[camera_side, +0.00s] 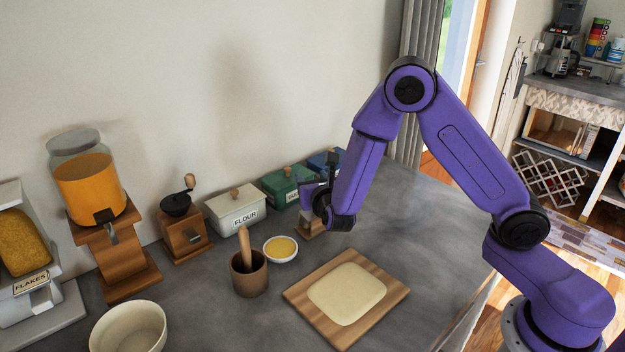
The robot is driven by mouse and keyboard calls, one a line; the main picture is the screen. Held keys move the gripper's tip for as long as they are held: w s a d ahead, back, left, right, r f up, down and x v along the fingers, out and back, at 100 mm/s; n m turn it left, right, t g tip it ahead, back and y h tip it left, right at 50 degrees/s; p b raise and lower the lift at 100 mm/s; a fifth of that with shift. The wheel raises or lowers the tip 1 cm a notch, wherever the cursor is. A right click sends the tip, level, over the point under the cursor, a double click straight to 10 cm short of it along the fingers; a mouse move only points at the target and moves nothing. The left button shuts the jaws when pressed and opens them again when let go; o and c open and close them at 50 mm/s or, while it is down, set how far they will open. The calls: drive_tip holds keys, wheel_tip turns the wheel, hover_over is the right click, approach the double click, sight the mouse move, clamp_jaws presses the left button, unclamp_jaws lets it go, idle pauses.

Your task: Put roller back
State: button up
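My gripper (318,212) is at the back of the counter, low over a small light-wood piece (310,229). My arm hides much of this spot. I cannot tell whether the wooden piece is the roller, its stand or something else, nor whether the gripper touches it. The finger gap is not clear. No roller shows plainly elsewhere. A pale slab of dough (346,292) lies flat on a wooden board (386,317) in front of the gripper.
A mortar with pestle (249,279) and a small yellow-filled bowl (280,249) stand left of the board. The flour box (236,211), green box (284,188), blue box (322,160) and grinder (184,235) line the wall. Bare counter (415,225) lies right of the gripper.

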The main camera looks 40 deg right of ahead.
drive_tip(key=shift+r, duration=0.45)
drive_tip(key=v, duration=1.2)
drive_tip(key=s+d+m+g, duration=0.9)
drive_tip(key=s+m, duration=0.2)
drive_tip(key=s, duration=0.2)
drive_tip(key=s+a+m+g+y, duration=0.2)
drive_tip(key=s+m+y, duration=0.1)
drive_tip(key=s, duration=0.4)
drive_tip(key=s+a+m+g+y, duration=0.2)
drive_tip(key=s+a+m+y, duration=0.1)
drive_tip(key=s, duration=0.5)
drive_tip(key=shift+r+m+g+y, duration=0.4)
drive_tip(key=shift+r+m+y, duration=0.1)
drive_tip(key=shift+y, duration=0.3)
